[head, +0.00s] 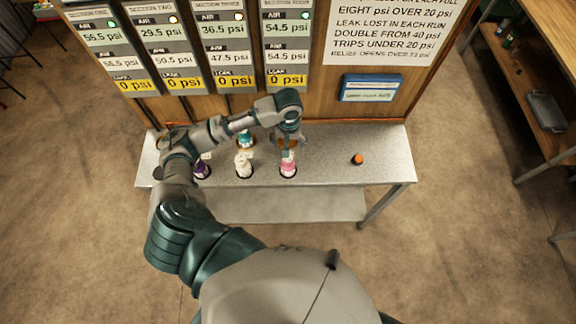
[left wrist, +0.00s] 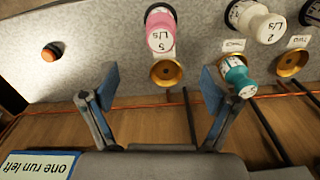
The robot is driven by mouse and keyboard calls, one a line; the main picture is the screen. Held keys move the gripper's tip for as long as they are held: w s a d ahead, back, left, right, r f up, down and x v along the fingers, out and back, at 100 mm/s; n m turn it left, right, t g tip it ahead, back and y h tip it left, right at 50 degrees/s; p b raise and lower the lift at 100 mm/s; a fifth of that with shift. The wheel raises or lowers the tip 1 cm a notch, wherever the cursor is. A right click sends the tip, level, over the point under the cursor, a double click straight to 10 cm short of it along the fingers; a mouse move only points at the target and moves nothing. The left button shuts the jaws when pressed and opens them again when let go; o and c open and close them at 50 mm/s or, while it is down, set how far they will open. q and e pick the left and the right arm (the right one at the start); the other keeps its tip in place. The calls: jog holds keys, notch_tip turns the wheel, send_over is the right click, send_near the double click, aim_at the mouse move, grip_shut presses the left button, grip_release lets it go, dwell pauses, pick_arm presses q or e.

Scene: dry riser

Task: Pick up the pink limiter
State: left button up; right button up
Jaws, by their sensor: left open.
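The pink limiter (head: 288,167) stands on the grey bench, at the right end of the front row. In the left wrist view the pink limiter (left wrist: 160,30) is marked "5 L/s" and lies beyond the fingertips. My left gripper (head: 289,150) hangs over the bench just behind it; in the left wrist view the gripper (left wrist: 160,88) is open and empty. An empty brass socket (left wrist: 167,73) shows between the fingers. A teal limiter (left wrist: 237,76) is close to the right finger; whether they touch is unclear. My right gripper is out of view.
A white limiter (head: 244,166) and a purple one (head: 202,171) stand left of the pink one. An orange button (head: 357,158) sits on the bench to the right. Gauge panels and a blue-framed display (head: 370,88) are behind. The bench's right end is otherwise clear.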

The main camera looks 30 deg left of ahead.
aim_at(289, 160)
pick_arm(q)
notch_tip(289, 160, down, 11)
jog(key=shift+r, duration=0.1)
notch_tip(289, 160, down, 5)
jog(key=shift+a+f+p, duration=0.1)
jog(key=shift+f+p, duration=0.05)
jog(key=shift+p, duration=0.35)
jog(key=c, duration=1.5)
jog(key=shift+c, duration=0.2)
